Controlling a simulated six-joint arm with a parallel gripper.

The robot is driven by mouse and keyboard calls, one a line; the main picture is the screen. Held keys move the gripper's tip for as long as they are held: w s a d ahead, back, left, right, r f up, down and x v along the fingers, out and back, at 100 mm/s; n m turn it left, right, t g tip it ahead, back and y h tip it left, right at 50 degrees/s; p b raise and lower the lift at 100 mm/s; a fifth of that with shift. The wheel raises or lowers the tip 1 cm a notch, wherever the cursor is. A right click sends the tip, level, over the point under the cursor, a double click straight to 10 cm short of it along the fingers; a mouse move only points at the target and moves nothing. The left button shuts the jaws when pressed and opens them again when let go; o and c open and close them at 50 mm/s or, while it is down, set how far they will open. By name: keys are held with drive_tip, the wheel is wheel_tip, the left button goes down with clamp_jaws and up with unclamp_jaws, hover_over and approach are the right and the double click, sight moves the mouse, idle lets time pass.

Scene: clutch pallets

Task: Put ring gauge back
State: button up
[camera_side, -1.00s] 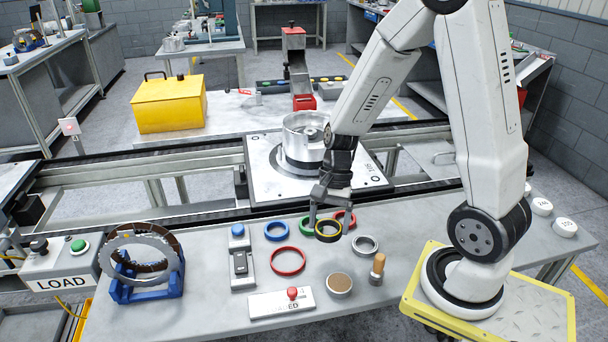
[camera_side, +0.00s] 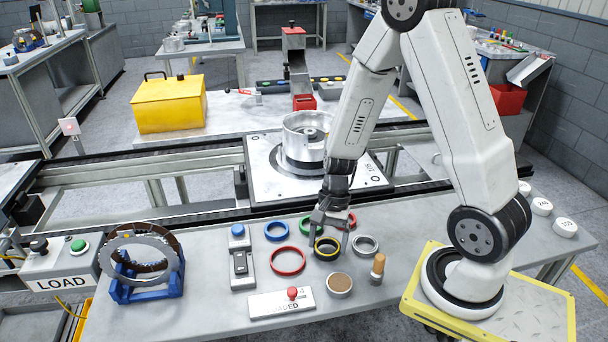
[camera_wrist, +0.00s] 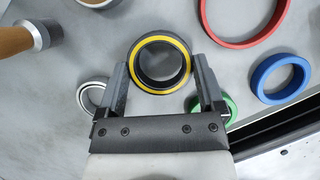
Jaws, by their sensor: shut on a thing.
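A black ring with a yellow edge (camera_side: 327,258) is between the fingers of my gripper (camera_side: 328,246) in the side view. In the wrist view, the yellow-edged ring (camera_wrist: 160,39) lies between the two fingers of my gripper (camera_wrist: 162,65), which is shut on it. The ring is level, at or just above the bench top; I cannot tell whether it touches. A green ring (camera_side: 305,226) is partly hidden behind my gripper. A red ring (camera_side: 352,219) behind it is mostly hidden. A grey metal ring (camera_side: 365,252) lies close on the right.
A blue ring (camera_side: 277,239) and a large red ring (camera_side: 288,272) lie left. A sign plate with a red knob (camera_side: 282,303) lies front left. The pallet (camera_side: 262,185) is behind.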

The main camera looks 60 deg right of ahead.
drive_tip(key=shift+f, duration=0.45)
drive_tip(key=shift+f, duration=0.1)
drive_tip(key=o, duration=1.3)
drive_tip(key=shift+v, duration=6.15)
